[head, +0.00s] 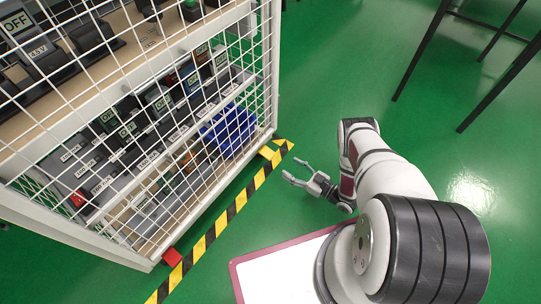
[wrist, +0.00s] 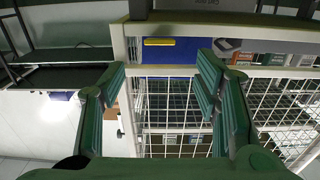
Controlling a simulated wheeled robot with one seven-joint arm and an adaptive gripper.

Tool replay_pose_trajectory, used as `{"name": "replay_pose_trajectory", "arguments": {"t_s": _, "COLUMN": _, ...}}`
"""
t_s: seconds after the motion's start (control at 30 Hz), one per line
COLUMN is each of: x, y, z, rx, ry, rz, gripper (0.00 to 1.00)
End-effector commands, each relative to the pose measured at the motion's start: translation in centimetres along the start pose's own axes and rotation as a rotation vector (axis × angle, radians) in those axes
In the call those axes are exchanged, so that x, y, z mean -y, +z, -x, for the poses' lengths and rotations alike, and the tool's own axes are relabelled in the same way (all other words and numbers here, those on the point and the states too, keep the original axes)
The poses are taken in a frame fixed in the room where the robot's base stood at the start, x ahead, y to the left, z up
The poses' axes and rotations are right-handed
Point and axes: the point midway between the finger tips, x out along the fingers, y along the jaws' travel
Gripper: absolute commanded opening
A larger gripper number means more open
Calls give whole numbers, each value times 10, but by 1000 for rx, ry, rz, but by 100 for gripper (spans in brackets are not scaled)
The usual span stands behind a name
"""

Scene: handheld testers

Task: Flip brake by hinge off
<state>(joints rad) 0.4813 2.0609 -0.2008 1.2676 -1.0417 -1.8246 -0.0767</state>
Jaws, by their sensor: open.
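Several testers with OFF labels sit on shelves behind white wire mesh in the head view, one large tester (head: 45,55) at the top left and smaller testers (head: 160,97) on the lower shelf. I cannot tell which part is the brake or its hinge. My gripper (head: 296,171) is open and empty over the green floor, right of the cage and apart from it. In the wrist view its green fingers (wrist: 163,84) are spread wide with nothing between them, and the white mesh shows beyond them.
The white mesh cage (head: 262,75) fills the left side. A blue bin (head: 232,130) is inside it. Yellow-black tape (head: 220,222) lies along its foot. Dark table legs (head: 420,50) stand at the upper right. Green floor (head: 330,60) between them is clear.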

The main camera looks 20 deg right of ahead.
Motion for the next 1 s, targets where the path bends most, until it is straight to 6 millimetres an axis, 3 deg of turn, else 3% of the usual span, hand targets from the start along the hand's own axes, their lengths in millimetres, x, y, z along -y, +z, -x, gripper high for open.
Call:
{"name": "replay_pose_trajectory", "arguments": {"t_s": 0.3, "x": 1, "y": -1, "z": -64, "rx": 0, "ry": -3, "rz": 1, "gripper": 57}}
{"name": "replay_pose_trajectory", "arguments": {"t_s": 0.5, "x": 0, "y": 1, "z": -95, "rx": 0, "ry": -2, "rz": 1, "gripper": 57}}
{"name": "replay_pose_trajectory", "arguments": {"t_s": 0.7, "x": 0, "y": 1, "z": -110, "rx": 2, "ry": 0, "rz": 0, "gripper": 57}}
{"name": "replay_pose_trajectory", "arguments": {"t_s": 1.0, "x": 0, "y": 0, "z": -112, "rx": 2, "ry": 1, "rz": 0, "gripper": 57}}
